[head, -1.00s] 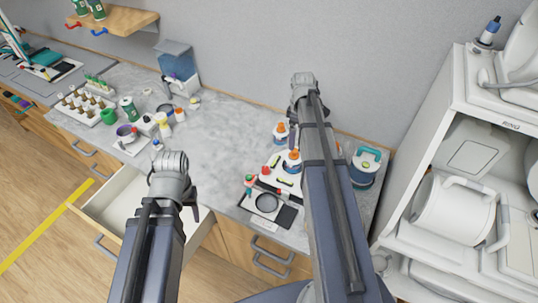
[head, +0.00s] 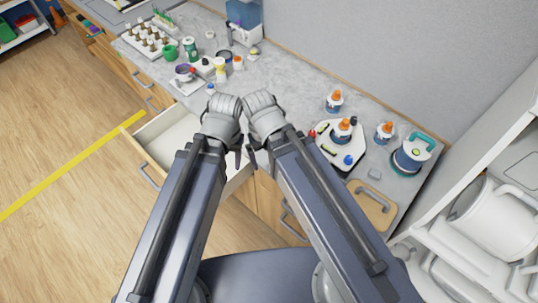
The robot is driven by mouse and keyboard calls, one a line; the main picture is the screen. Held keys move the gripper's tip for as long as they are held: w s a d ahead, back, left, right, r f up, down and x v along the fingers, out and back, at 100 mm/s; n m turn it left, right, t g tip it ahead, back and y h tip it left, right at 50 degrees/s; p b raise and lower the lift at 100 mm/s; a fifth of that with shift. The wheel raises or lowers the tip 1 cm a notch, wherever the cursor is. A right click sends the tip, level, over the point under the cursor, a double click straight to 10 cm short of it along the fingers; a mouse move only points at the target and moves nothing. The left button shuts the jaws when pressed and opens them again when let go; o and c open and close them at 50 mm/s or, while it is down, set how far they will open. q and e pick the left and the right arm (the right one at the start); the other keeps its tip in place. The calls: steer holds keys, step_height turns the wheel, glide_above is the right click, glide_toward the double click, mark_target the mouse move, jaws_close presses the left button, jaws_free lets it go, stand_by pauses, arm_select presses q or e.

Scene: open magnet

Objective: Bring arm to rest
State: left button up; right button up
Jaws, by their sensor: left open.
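My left gripper (head: 238,150) and my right gripper (head: 253,150) are close together over the open white drawer (head: 178,133), with both arms coming up from below. The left gripper is open, and nothing shows in it. The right gripper's fingers point down and away, mostly hidden by its wrist, so its opening cannot be told. The two wrists sit side by side, almost touching in the picture.
The marble counter (head: 290,90) runs behind the drawer. A white tray (head: 325,150) with bottles, a blue-white canister (head: 410,155) and a wooden board (head: 372,205) are at right. A vial rack (head: 150,42) and jars are at left.

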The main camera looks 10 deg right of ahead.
steer(key=shift+f, duration=0.1)
step_height(320, 180, down, 14)
steer(key=b, duration=1.4)
